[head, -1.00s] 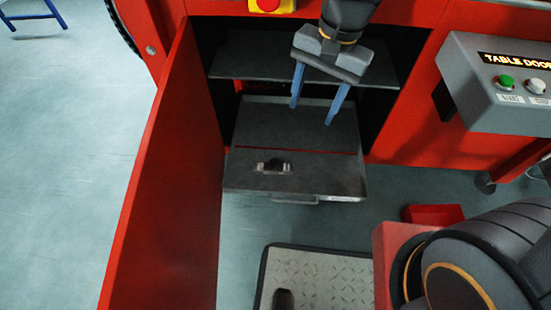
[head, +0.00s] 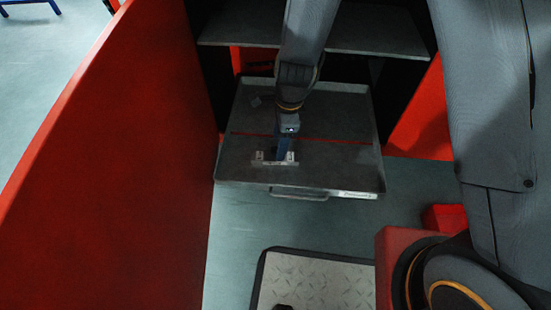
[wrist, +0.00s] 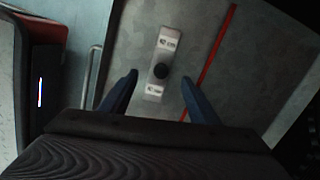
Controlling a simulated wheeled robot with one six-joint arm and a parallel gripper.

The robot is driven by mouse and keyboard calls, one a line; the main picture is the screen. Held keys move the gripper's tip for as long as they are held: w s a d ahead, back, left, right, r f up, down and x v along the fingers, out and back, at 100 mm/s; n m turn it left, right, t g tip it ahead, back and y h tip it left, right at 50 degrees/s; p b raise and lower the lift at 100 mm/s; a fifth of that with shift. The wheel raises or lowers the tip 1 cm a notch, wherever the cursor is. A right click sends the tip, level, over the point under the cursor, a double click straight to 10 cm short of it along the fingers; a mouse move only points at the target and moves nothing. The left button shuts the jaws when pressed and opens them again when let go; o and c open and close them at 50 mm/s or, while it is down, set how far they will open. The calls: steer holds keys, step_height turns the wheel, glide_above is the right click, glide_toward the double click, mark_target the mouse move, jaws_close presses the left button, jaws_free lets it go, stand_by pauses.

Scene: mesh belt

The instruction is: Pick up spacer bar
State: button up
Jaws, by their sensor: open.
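The spacer bar (wrist: 167,52) is a light metal bar with a dark round knob in its middle and printed labels toward its ends. It lies on the grey drawer tray (head: 340,165). In the head view the bar (head: 259,160) is partly hidden behind my gripper (head: 284,152), which points down at it. In the wrist view my gripper (wrist: 159,92) is open, with blue fingers on both sides of the bar's near end. The knob lies just beyond the line between the fingertips, and nothing is gripped.
A red line (wrist: 212,55) crosses the tray behind the bar. The tray has raised edges and a front handle (head: 299,194). A dark shelf (head: 375,35) is above its back. A red door panel (head: 130,150) stands at the left. A floor plate (head: 315,283) lies in front.

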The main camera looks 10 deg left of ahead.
mark_target(276, 149)
steer(key=shift+s+a+f+b, duration=0.1)
steer(key=shift+a+f+b, duration=0.1)
steer(key=shift+f+b, duration=0.65)
steer(key=shift+a+f+b, duration=0.25)
steer(key=shift+f+b, duration=0.45)
steer(key=shift+f, duration=0.3)
steer(key=shift+s+a+f+b, duration=0.1)
steer(key=shift+a+f+b, duration=0.1)
steer(key=shift+f+b, duration=0.65)
steer(key=c, duration=1.4)
